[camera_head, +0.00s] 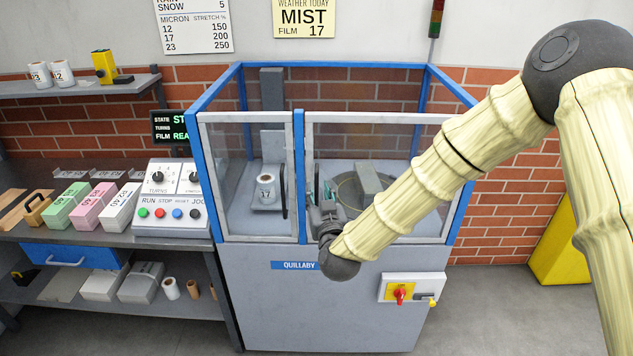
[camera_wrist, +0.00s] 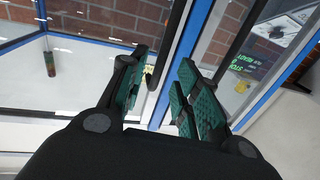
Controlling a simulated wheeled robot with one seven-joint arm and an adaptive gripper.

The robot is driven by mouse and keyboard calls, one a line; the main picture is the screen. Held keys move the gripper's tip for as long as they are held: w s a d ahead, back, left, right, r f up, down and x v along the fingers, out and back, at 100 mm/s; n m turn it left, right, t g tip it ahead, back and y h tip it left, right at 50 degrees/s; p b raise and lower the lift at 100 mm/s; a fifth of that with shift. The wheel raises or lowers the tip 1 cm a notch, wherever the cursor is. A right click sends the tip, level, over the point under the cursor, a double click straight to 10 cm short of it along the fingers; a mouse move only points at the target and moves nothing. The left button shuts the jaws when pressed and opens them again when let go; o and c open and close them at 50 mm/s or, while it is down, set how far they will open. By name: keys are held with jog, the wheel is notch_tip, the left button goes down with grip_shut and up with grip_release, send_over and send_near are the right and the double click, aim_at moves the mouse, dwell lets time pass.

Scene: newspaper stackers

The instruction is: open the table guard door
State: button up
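The table guard door (camera_head: 375,118) is the wide clear pane in a pale frame at the front right of the blue-framed machine. It looks closed, with the round table (camera_head: 349,192) behind it. Its dark upright handle (camera_wrist: 167,65) is by the door's left edge and is mostly hidden by my gripper in the head view. My gripper (camera_head: 322,192) is at this edge. In the wrist view my gripper (camera_wrist: 160,92) has its green-padded fingers apart, with the handle showing between them. Contact with the handle cannot be made out.
A narrower door with its own handle (camera_head: 284,190) stands just left, before a white roll (camera_head: 265,188). A switch box with a red knob (camera_head: 400,292) is on the lower front. A control console (camera_head: 172,202) and a shelf with coloured blocks stand left.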

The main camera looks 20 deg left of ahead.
aim_at(317, 187)
jog(key=shift+p+x, duration=0.55)
jog(key=shift+x, duration=1.6)
grip_shut()
